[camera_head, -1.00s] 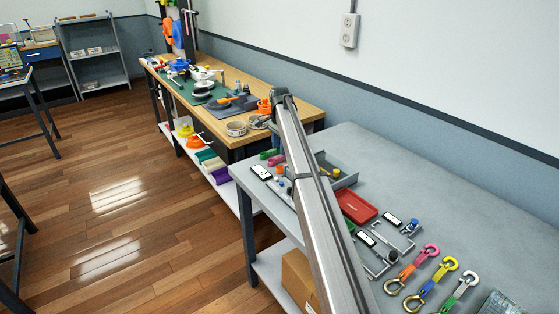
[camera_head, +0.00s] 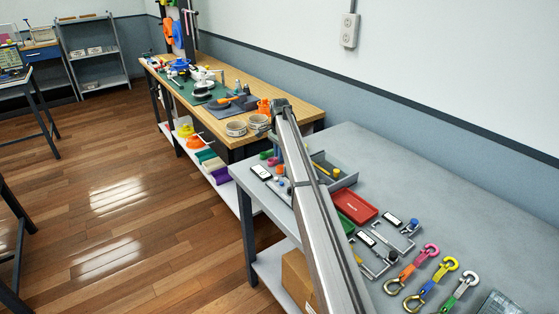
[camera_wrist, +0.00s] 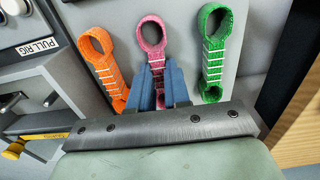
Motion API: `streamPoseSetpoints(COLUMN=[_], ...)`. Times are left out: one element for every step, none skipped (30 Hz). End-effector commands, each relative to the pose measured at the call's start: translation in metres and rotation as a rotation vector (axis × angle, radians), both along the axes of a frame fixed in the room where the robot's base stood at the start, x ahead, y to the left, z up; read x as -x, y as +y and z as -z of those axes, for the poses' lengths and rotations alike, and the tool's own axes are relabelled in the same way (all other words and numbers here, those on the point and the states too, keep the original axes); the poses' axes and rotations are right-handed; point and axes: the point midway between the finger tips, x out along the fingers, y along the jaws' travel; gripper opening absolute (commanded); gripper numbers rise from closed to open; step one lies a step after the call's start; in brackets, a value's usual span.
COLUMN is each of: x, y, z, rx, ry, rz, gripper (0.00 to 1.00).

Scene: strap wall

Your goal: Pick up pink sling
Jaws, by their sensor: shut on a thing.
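The pink sling (camera_wrist: 152,32) is a strap with a looped end, seen in the wrist view between an orange sling (camera_wrist: 99,62) and a green sling (camera_wrist: 216,50). My gripper (camera_wrist: 157,75) has its blue fingers shut on the pink strap below the upper loop. The strap's lower part is hidden behind the fingers and the gripper body. The loop lies against the grey surface or close to it; I cannot tell if there is a gap. In the head view the slings are small, beside my arm at the grey table's far end.
A wooden edge (camera_wrist: 300,120) is at the right. The grey table (camera_head: 350,140) also holds a red case (camera_head: 356,206) and several hooked straps.

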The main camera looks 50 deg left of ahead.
Motion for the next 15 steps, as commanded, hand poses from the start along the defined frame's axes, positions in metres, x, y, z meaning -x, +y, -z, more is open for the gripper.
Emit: streamPoseSetpoints(x=[0.0000, 0.0000, 0.0000, 0.0001, 0.0001, 0.0000, 0.0000, 0.0000, 0.0000, 0.0000, 0.0000, 0.0000, 0.0000, 0.0000, -0.0001], y=[0.0000, 0.0000, -0.0001, -0.0001, -0.0001, -0.0001, 0.0000, 0.0000, 0.0000, 0.0000, 0.0000, 0.0000, 0.0000, -0.0001, 0.0001], z=[-0.0001, -0.0001, -0.0001, -0.0001, -0.0001, -0.0001, -0.0002, -0.0002, -0.0002, -0.0002, -0.0002, -0.0003, -0.0005, -0.0009, -0.0020], rx=[0.000, 0.000, 0.000, 0.000, 0.000, 0.000, 0.000, 0.000, 0.000, 0.000, 0.000, 0.000, 0.000, 0.000, 0.000], ry=[0.000, 0.000, 0.000, 0.000, 0.000, 0.000, 0.000, 0.000, 0.000, 0.000, 0.000, 0.000, 0.000, 0.000, 0.000], rz=[0.000, 0.000, 0.000, 0.000, 0.000, 0.000, 0.000, 0.000, 0.000, 0.000, 0.000, 0.000, 0.000, 0.000, 0.000], gripper=[0.04, 0.01, 0.00, 0.00, 0.00, 0.00, 0.00, 0.00, 0.00, 0.00, 0.00, 0.00, 0.00, 0.00, 0.00])
